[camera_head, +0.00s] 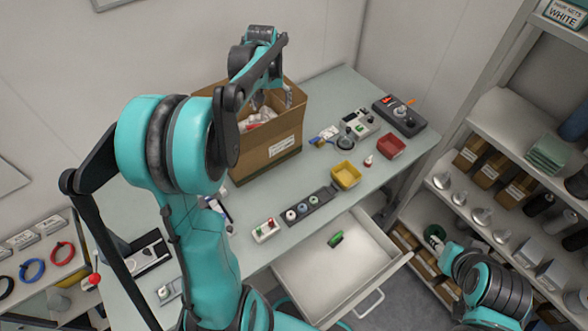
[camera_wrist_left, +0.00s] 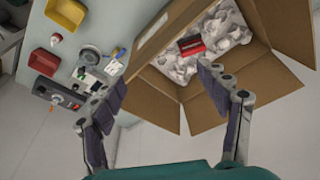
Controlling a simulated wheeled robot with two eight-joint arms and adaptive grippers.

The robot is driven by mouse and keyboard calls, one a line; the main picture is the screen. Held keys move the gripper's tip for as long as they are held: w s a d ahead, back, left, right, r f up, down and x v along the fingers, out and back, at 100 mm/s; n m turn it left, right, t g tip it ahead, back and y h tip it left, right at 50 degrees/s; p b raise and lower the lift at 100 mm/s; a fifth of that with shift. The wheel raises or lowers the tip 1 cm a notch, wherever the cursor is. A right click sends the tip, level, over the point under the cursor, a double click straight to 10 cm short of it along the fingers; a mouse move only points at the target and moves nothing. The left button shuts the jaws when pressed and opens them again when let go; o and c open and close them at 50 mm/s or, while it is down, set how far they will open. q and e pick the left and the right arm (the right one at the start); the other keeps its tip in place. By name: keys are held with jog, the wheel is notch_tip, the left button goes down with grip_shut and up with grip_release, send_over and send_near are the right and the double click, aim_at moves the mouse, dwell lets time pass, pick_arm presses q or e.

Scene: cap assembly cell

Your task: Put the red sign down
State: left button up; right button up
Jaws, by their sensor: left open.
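The red sign (camera_wrist_left: 191,45) is a small red and dark piece lying on crumpled pale packing inside an open cardboard box (camera_wrist_left: 165,85).
A yellow bin (camera_head: 346,175), a red bin (camera_head: 391,146) and a dark control box (camera_head: 400,115) stand right of the cardboard box. An open drawer (camera_head: 325,285) holds a green piece (camera_head: 336,239). Shelves with stock (camera_head: 490,210) stand on the right.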

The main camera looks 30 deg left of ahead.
pick_arm(q)
jog(key=s+d+r+m+t, duration=0.25)
jog(key=s+d+r, duration=0.25)
jog(key=s+d, duration=0.55)
jog(key=s+d+f+m+t+h, duration=0.1)
jog(key=s+d+f+m+t, duration=0.1)
jog(key=s+d, duration=0.8)
notch_tip(320, 180, down, 3)
jog(key=shift+s+d+r+m, duration=0.15)
jog(key=shift+s+d+m, duration=0.15)
jog(key=shift+s+m, duration=0.55)
jog(key=shift+s, duration=0.15)
